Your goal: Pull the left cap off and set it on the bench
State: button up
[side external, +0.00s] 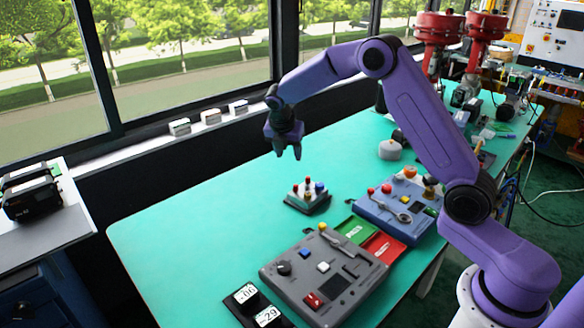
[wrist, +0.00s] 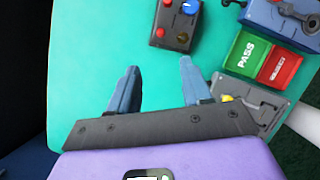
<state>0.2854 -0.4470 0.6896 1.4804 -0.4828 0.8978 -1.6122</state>
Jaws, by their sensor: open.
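My gripper (side external: 286,152) hangs above the green bench (side external: 200,235), its two fingers pointing down. In the wrist view the fingers (wrist: 158,75) are apart with only bare bench between them. A small dark box (side external: 308,203) stands on the bench to the right of and below my gripper in the side view. It carries several small upright caps or knobs, red, blue and others. In the wrist view the box (wrist: 175,22) is ahead of the fingers, showing red tops and one blue top. I cannot tell for sure which one is the left cap.
A blue panel (side external: 392,213) with knobs stands right of the box. Green PASS (side external: 354,231) and red (side external: 384,246) trays lie nearby. A grey control panel (side external: 325,279) and black number displays (side external: 254,306) are at the front. The bench's left part is clear.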

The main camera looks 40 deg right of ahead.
aim_at(296, 185)
jog(key=x, duration=1.6)
jog(key=shift+d+f, duration=0.1)
jog(key=shift+f, duration=0.15)
grip_shut()
